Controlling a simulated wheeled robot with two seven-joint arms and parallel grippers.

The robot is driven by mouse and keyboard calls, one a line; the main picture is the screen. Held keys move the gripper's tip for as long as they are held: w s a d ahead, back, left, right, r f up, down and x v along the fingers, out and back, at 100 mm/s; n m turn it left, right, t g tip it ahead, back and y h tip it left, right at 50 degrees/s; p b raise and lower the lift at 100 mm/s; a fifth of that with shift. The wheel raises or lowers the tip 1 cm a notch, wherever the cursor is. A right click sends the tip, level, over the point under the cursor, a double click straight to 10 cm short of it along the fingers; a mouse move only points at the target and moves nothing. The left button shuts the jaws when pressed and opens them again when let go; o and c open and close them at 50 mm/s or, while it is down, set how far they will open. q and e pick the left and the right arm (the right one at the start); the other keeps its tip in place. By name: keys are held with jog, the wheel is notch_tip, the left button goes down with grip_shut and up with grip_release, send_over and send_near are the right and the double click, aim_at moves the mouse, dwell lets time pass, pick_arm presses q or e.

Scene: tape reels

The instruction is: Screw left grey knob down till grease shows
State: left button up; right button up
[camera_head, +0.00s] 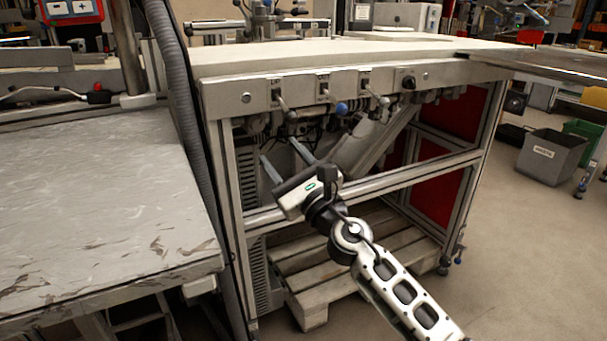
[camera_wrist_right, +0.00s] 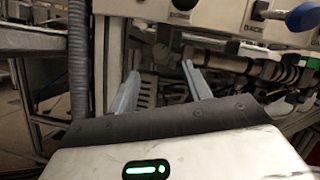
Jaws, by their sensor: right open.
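The left grey knob (camera_head: 291,115) is at the lower end of a short lever on the front panel of the white machine (camera_head: 300,62). A blue knob (camera_head: 341,108) and another grey knob (camera_head: 384,102) hang to its right. My right gripper (camera_head: 278,149) is open and empty, below and slightly left of the left grey knob, apart from it. In the right wrist view, the two fingers (camera_wrist_right: 160,80) point under the panel. The blue knob (camera_wrist_right: 302,17) shows at upper right there. I see no grease. My left gripper is not in view.
A black knob (camera_head: 408,82) sits on the panel's right. A grey corrugated hose (camera_head: 184,110) and a worn table (camera_head: 100,205) stand left. A wooden pallet (camera_head: 315,294) lies underneath.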

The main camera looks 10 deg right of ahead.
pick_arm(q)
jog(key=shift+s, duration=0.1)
pick_arm(e)
jog(key=v, duration=0.7)
jog(key=m+t+h+b, duration=0.2)
jog(key=m+h+b, duration=0.1)
jog(key=m+b, duration=0.35)
send_near(259, 128)
jog(key=x, duration=0.6)
jog(key=shift+w+a+r, duration=0.1)
jog(key=shift+w+r, duration=0.05)
jog(key=shift+w, duration=0.05)
jog(key=shift+w+a+r, duration=0.1)
jog(key=shift+w+r, duration=0.1)
jog(key=shift+w, duration=0.25)
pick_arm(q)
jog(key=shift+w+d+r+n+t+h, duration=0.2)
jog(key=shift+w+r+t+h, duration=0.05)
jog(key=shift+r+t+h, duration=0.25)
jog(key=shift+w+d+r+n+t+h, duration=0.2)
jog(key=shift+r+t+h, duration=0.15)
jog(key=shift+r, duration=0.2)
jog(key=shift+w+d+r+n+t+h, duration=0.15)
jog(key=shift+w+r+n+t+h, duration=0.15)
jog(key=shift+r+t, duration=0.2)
pick_arm(e)
jog(key=shift+w+a+r+g, duration=0.2)
jog(key=shift+w+r+g, duration=0.1)
jog(key=shift+w, duration=0.25)
